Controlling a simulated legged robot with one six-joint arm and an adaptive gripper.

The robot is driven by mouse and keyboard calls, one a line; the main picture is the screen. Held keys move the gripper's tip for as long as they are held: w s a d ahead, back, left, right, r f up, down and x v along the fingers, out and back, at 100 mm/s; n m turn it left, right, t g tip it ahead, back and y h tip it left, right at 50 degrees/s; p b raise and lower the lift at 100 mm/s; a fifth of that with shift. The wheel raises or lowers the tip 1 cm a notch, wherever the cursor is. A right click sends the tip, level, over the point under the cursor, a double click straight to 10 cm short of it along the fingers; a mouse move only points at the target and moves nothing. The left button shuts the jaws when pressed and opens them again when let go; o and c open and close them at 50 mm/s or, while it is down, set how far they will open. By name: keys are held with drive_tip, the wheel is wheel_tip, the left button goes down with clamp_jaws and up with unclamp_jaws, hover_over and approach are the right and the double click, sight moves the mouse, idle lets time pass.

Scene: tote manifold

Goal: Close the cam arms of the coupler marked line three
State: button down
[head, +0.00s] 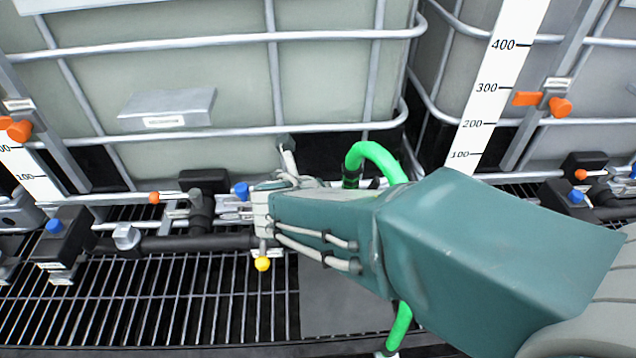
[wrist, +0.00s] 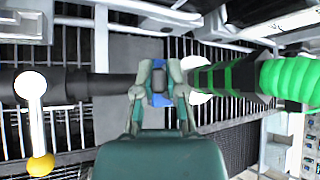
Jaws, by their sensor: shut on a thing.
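My gripper (wrist: 159,82) is shut on a small dark part between its fingers, at the joint of a black pipe (wrist: 105,84) and a ribbed green hose (wrist: 285,80). Blue pieces of the coupler (wrist: 166,98) show around the fingers, with pale rounded pieces on the hose side. My fingers hide much of the coupler, so I cannot tell how its cam arms stand. In the head view my gripper (head: 264,208) reaches in from the right and covers this joint. The green hose (head: 372,153) arches up behind my wrist. I cannot read any line marking.
A lever with a yellow ball (head: 262,264) hangs beside my gripper; it also shows in the wrist view (wrist: 40,165). Other valves with blue knobs (head: 55,226) and orange knobs stand along the manifold pipe (head: 215,242). Large caged totes (head: 230,85) stand behind. Grating (head: 160,300) lies below.

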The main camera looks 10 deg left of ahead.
drive_tip(key=shift+d+f+m+g+y, duration=0.1)
drive_tip(key=shift+d+m+g+y, duration=0.35)
drive_tip(key=shift+y, duration=0.25)
drive_tip(key=c, duration=0.7)
unclamp_jaws()
drive_tip(key=shift+w, duration=0.1)
drive_tip(key=shift+a, duration=0.1)
